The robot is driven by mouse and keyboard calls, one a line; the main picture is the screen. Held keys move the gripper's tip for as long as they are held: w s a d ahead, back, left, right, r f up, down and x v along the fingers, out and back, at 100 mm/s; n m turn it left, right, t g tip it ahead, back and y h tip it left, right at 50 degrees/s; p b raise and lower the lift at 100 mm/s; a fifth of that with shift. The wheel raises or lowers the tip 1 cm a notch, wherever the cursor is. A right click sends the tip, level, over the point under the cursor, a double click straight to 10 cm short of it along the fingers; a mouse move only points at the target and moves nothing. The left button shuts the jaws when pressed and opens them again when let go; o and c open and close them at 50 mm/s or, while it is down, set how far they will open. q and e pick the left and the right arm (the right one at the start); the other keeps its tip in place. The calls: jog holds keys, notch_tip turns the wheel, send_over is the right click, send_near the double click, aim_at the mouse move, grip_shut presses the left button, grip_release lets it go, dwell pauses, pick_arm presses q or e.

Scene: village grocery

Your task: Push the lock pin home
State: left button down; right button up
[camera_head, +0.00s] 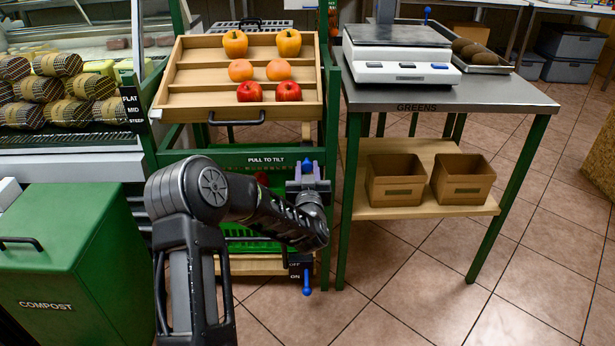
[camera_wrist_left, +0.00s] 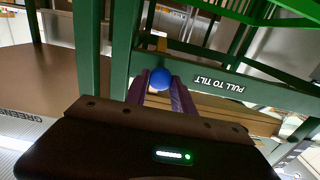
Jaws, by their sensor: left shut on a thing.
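The lock pin shows as a round blue knob (camera_wrist_left: 160,77) at a green post of the tilting rack in the left wrist view. In the head view only a small bit of blue (camera_head: 308,162) shows at the fingertips. My left gripper (camera_head: 307,168) reaches the rack's right front post, and its purple fingers (camera_wrist_left: 161,92) are shut on the knob. The pin's shaft and its hole are hidden, so I cannot tell how deep it sits. My right gripper is not in view.
The tilted wooden produce tray (camera_head: 240,120) holds peppers and other produce above a "PULL TO TILT" bar (camera_head: 266,160). A blue-tipped OFF/ON lever (camera_head: 307,290) hangs below my gripper. The greens table (camera_head: 490,95) with a scale (camera_head: 397,55) stands right. A compost bin (camera_head: 70,250) stands left.

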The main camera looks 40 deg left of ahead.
pick_arm(q)
jog(key=shift+w+a, duration=0.25)
jog(key=shift+w, duration=0.15)
jog(key=shift+r, duration=0.1)
jog(key=c, duration=1.1)
grip_release()
jog(key=shift+s, duration=0.1)
jog(key=p+v, duration=0.1)
jog(key=v, duration=0.6)
jog(key=shift+s+d, duration=0.2)
